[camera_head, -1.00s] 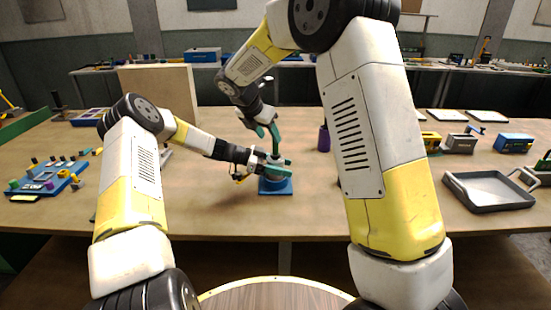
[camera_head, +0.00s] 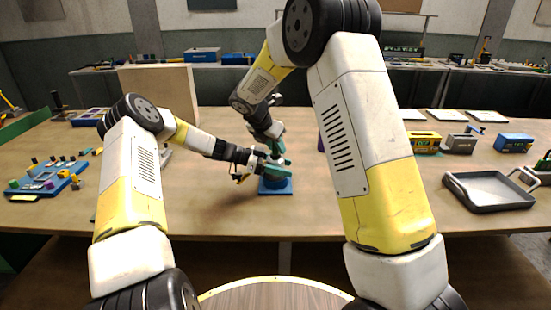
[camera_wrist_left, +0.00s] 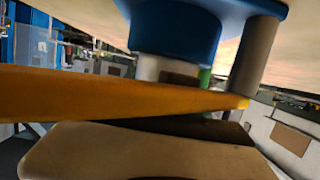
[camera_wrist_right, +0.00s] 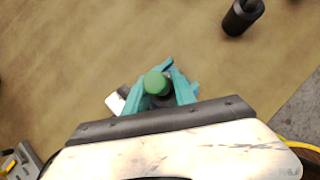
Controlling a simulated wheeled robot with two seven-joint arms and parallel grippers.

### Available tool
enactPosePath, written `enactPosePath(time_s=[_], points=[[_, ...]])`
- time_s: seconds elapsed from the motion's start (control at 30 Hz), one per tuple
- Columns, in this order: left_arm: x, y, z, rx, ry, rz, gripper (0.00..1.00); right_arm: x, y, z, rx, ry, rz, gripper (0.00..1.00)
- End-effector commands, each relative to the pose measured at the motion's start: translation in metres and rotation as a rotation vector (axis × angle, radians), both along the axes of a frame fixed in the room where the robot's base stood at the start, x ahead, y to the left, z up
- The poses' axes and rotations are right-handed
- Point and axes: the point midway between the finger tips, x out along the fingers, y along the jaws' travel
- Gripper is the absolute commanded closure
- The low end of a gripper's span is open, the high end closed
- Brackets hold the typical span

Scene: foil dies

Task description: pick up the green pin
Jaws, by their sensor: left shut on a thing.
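The blue stand (camera_head: 277,190) sits on the table in front of me, with a pale grey-white part (camera_wrist_left: 150,66) on it in the left wrist view. My left gripper (camera_head: 274,167) is shut on this part from the left, low at the stand; the grip itself is mostly hidden. The green pin (camera_wrist_right: 157,82) shows its round top in the right wrist view. My right gripper (camera_wrist_right: 165,88) points down there, its teal fingers on either side of the pin, apparently open. I cannot tell whether they touch it. In the head view my right gripper (camera_head: 276,141) is just above the left one.
A dark cylinder (camera_wrist_right: 242,16) stands close by. A blue tray of small pegs (camera_head: 48,180) lies at the left, a grey tray (camera_head: 488,190) at the right. A tan upright board (camera_head: 160,92) stands behind. The table's front middle is clear.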

Motion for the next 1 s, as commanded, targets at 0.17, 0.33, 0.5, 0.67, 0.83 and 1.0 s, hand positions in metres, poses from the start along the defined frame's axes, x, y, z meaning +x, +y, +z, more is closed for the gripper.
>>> enactPosePath(time_s=[0.17, 0.33, 0.5, 0.67, 0.83, 1.0], points=[[0.0, 0.0, 0.001, -0.001, -0.001, 0.0, 0.98, 0.0, 0.0, 0.0, 0.0, 0.0, 0.0, 1.0], [0.0, 0.0, 0.001, -0.001, -0.001, 0.0, 0.98, 0.0, 0.0, 0.001, 0.0, 0.0, 0.0, 1.0], [0.0, 0.0, 0.001, -0.001, 0.0, 0.0, 0.98, 0.001, 0.0, 0.01, 0.001, -0.003, -0.001, 1.0], [0.0, 0.0, 0.001, -0.001, -0.001, 0.0, 0.98, 0.001, 0.0, 0.039, 0.004, -0.005, -0.001, 1.0], [0.0, 0.0, 0.001, -0.001, 0.0, 0.0, 0.98, 0.001, 0.0, 0.091, 0.005, -0.007, -0.002, 1.0], [0.0, 0.0, 0.001, -0.001, 0.0, 0.0, 0.98, 0.001, 0.0, 0.151, 0.005, -0.007, -0.001, 1.0]])
